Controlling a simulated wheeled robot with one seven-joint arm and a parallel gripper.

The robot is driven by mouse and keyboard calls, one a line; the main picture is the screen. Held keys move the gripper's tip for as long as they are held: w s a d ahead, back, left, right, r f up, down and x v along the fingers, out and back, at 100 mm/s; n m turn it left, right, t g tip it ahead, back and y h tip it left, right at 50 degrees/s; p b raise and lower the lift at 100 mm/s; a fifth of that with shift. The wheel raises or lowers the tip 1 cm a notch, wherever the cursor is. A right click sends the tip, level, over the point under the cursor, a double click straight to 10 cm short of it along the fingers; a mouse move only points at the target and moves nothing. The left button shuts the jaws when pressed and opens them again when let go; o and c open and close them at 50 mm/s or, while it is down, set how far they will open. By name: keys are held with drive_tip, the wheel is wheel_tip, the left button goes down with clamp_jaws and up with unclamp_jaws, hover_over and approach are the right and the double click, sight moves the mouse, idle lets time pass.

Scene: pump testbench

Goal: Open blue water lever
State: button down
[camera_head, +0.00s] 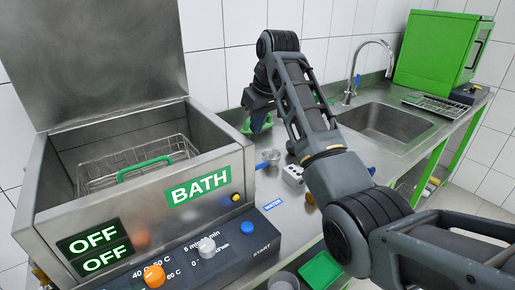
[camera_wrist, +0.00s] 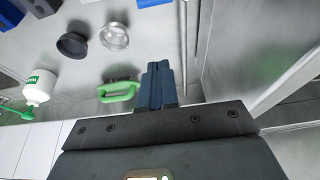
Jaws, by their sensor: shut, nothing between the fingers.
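A blue lever-like piece (camera_head: 262,166) shows beside a small metal cup in the head view, near a blue WATER label (camera_head: 273,204) on the bench. Another small blue part (camera_head: 357,80) sits on the sink tap (camera_head: 372,60). I cannot tell for sure which is the water lever. My gripper (camera_head: 259,122) is in the air behind the bath, with its dark blue fingers pointing down. In the wrist view, my gripper (camera_wrist: 157,82) is shut and empty, beside a green handle (camera_wrist: 118,91). It appears apart from the blue pieces.
The steel bath (camera_head: 140,185) with its raised lid stands at left, a basket inside. Its displays read OFF. A metal cup (camera_wrist: 115,36) and a black cup (camera_wrist: 72,45) lie near the gripper. The sink (camera_head: 385,125) and green box (camera_head: 440,50) are at right.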

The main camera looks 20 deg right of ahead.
wheel_tip(320, 180, down, 10)
drive_tip(key=p, duration=0.3)
drive_tip(key=shift+s, duration=0.3)
idle(0.4)
